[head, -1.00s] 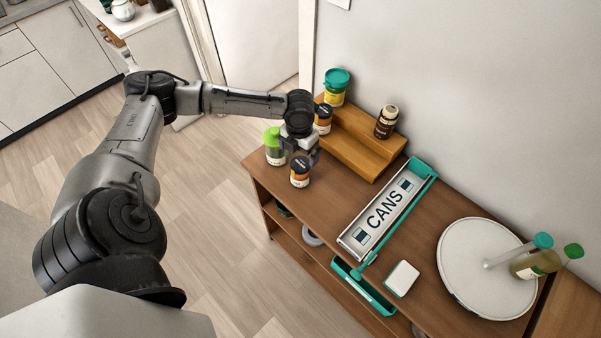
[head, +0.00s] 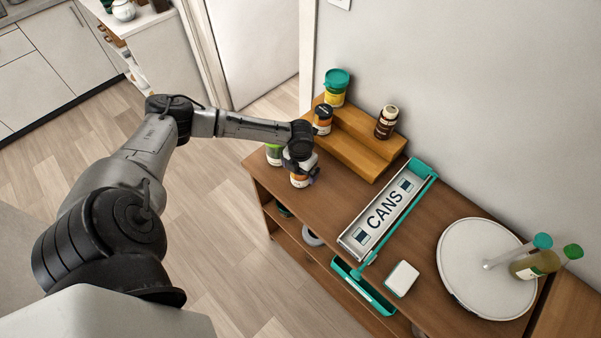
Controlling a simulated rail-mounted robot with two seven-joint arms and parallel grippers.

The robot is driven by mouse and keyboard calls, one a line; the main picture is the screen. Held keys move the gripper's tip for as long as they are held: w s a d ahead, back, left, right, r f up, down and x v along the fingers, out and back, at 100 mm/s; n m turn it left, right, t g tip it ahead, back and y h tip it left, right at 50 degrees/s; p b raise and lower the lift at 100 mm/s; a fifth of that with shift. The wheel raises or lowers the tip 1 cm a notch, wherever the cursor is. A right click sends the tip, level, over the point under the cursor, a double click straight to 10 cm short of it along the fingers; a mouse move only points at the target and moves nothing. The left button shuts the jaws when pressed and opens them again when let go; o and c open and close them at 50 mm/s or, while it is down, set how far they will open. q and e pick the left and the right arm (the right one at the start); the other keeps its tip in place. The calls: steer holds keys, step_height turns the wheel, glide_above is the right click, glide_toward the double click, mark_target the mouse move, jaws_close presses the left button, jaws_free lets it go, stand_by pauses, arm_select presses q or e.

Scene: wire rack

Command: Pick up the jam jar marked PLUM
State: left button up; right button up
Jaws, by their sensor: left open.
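My left gripper (head: 304,176) is open, pointing down over a dark-lidded jar (head: 298,183) at the left end of the wooden cabinet top. The gripper hides most of this jar; I cannot tell whether the fingers touch it. A similar dark-lidded jar (head: 322,121) with an orange and white label stands on the lower step of the wooden riser. A brown jar (head: 386,123) with a pale lid stands on the riser further right. No jar label is readable, so I cannot tell which one says PLUM. My right gripper is not in view.
A teal-lidded yellow jar (head: 336,92) is at the riser's back. The wooden riser (head: 362,150), CANS tray (head: 355,240), white box (head: 402,279) and round turntable (head: 475,285) occupy the top to the right.

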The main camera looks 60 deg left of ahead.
arm_select(q)
steer(key=shift+f, duration=0.1)
steer(key=c, duration=1.3)
